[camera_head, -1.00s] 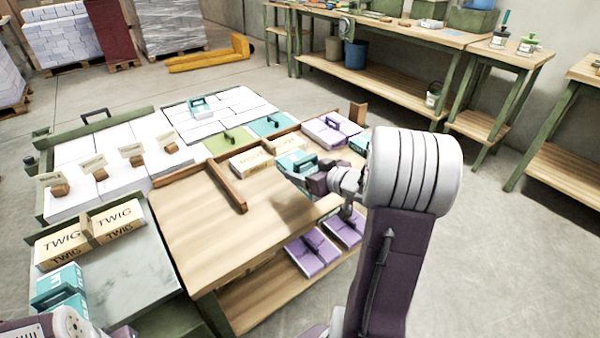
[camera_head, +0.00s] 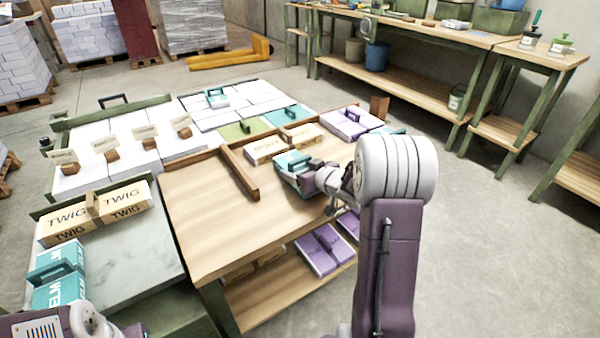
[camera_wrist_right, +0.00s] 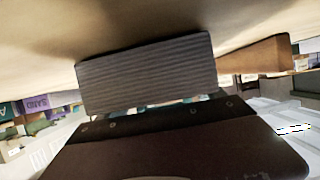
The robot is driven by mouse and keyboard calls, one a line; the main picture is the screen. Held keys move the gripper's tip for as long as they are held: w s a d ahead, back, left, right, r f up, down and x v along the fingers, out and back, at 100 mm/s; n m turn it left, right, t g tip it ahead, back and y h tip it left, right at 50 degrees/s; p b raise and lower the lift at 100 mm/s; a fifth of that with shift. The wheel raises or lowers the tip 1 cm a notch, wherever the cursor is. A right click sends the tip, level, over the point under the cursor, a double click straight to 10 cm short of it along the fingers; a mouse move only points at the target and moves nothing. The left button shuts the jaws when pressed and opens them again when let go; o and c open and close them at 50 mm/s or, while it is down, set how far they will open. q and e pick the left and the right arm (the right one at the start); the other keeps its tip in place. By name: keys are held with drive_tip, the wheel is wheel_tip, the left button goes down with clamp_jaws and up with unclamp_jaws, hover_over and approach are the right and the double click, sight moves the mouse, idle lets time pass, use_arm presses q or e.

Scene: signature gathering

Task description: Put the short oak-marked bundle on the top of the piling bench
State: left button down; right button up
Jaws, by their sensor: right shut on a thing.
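My right gripper (camera_head: 312,178) is shut on a teal-and-white bundle (camera_head: 291,166) with a teal grip. It is over the right part of the wooden top of the piling bench (camera_head: 222,222); I cannot tell whether the bundle touches the top. No oak mark is readable on it. The right wrist view shows a grey ribbed pad (camera_wrist_right: 150,75) under a blurred pale surface. Part of my left arm shows at the bottom left; its fingers are not in view.
Wooden fence bars (camera_head: 238,172) edge the bench top. Cream boxes (camera_head: 265,150) and a purple bundle (camera_head: 350,123) lie behind. Purple bundles (camera_head: 322,250) are on the lower shelf. TWIG bundles (camera_head: 95,212) stand left. The bench top's near left part is bare.

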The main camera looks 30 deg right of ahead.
drive_tip(key=o, duration=1.7)
drive_tip(key=shift+f, duration=0.15)
drive_tip(key=shift+r, duration=0.25)
drive_tip(key=shift+s+r, duration=0.2)
drive_tip(key=shift+s, duration=0.15)
drive_tip(key=p+v, duration=0.4)
drive_tip(key=v, duration=0.6)
drive_tip(key=shift+s+d, duration=0.1)
drive_tip(key=shift+s+r+p, duration=0.1)
drive_tip(key=shift+s+p, duration=0.2)
drive_tip(key=shift+s, duration=0.25)
